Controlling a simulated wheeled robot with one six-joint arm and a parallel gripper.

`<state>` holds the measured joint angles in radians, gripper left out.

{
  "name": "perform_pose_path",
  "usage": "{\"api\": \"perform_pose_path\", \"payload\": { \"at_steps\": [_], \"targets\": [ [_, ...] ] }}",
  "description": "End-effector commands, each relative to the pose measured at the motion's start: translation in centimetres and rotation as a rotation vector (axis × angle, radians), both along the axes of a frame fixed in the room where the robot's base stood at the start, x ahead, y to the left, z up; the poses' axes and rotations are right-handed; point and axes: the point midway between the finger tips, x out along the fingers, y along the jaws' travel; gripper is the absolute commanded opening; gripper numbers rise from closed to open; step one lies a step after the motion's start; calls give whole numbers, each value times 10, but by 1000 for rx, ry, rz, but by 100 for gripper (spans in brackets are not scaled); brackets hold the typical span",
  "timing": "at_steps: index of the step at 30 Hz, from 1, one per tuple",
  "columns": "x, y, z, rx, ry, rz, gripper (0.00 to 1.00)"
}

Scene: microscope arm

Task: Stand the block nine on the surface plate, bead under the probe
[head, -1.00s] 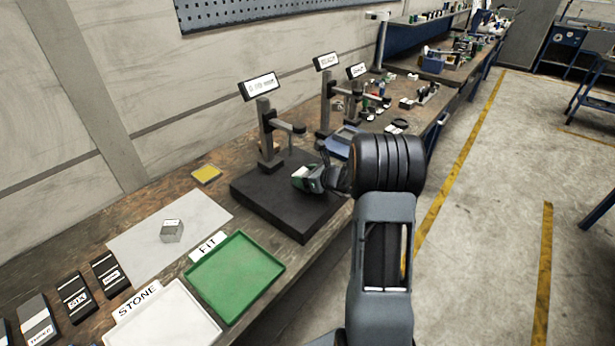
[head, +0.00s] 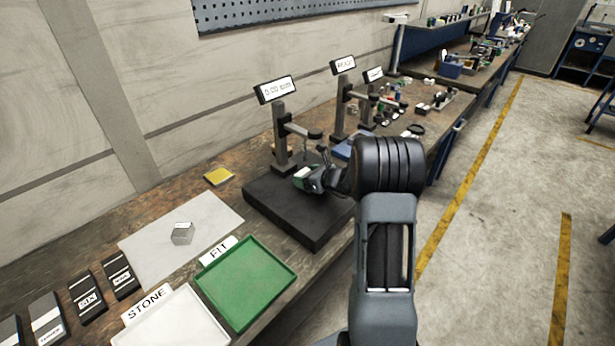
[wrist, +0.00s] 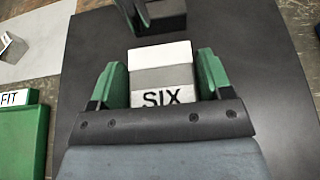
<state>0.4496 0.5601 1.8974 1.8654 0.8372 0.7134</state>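My gripper (head: 306,180) has green fingers and is over the black surface plate (head: 310,228), near the probe arm (head: 302,132). In the wrist view the gripper (wrist: 162,88) is shut on a white and grey block (wrist: 162,76) marked SIX. I see no block marked nine in my grip. I cannot tell whether the held block touches the surface plate (wrist: 240,60). A bare metal block (head: 182,234) stands on a white sheet; its marking is too small to read. The bead is not discernible.
A green FIT tray (head: 246,282) and a white STONE tray (head: 175,322) lie in front. Dark cases, one marked SIX (head: 86,299), line the left. The gauge post (head: 280,130) with its display stands at the plate's back. More stands (head: 341,105) are beyond.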

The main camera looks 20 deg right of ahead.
Motion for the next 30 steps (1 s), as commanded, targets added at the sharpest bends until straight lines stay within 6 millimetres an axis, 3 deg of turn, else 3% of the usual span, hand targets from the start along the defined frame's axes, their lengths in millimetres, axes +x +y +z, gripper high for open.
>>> {"api": "perform_pose_path", "payload": {
  "at_steps": [5,15,30],
  "targets": [
    [0,0,0,0,0,0,89],
    [-2,-1,5,0,0,-1,89],
    [-76,-36,40,-1,0,-3,89]
  ]
}}
